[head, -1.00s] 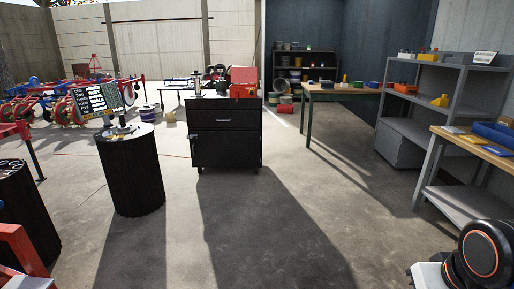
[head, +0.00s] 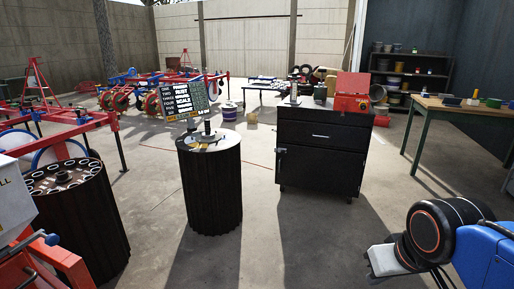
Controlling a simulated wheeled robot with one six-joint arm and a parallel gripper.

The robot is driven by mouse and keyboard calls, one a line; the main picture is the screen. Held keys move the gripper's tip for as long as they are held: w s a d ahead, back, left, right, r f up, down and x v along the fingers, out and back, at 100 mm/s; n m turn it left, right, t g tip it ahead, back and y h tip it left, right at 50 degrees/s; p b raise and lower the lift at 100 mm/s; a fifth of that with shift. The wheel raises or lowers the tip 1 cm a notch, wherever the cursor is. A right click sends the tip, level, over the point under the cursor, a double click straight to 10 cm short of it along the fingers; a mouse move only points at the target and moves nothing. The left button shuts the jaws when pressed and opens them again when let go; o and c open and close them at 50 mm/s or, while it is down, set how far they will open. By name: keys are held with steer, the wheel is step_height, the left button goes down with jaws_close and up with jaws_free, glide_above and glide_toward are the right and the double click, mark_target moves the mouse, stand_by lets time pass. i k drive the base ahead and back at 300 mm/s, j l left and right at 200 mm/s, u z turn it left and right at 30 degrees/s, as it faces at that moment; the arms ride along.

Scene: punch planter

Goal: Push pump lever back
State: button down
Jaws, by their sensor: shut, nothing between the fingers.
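I cannot clearly make out a pump lever. A small upright dark post (head: 207,128) stands on the round top of a black ribbed drum (head: 211,190), in front of a tilted letter board. A short upright metal fitting (head: 294,90) stands on the left of the black cabinet's top. Either is too small to tell whether it belongs to a pump. Part of my arm shows at the lower right, with a black joint and an orange ring. My gripper's fingers are not in view.
A second black drum (head: 80,220) with a holed top stands at left, beside red machinery (head: 45,262). The black cabinet (head: 318,155) carries a red box (head: 353,92). A green-legged bench (head: 470,108) stands at right. Concrete floor (head: 320,240) is open in front of the cabinet.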

mark_target(320, 70)
steer(key=i, duration=1.8)
steer(key=i+z, duration=0.1)
steer(key=i, duration=0.8)
steer(key=i+j+z, duration=0.1)
steer(key=i, duration=0.75)
steer(key=j, duration=0.1)
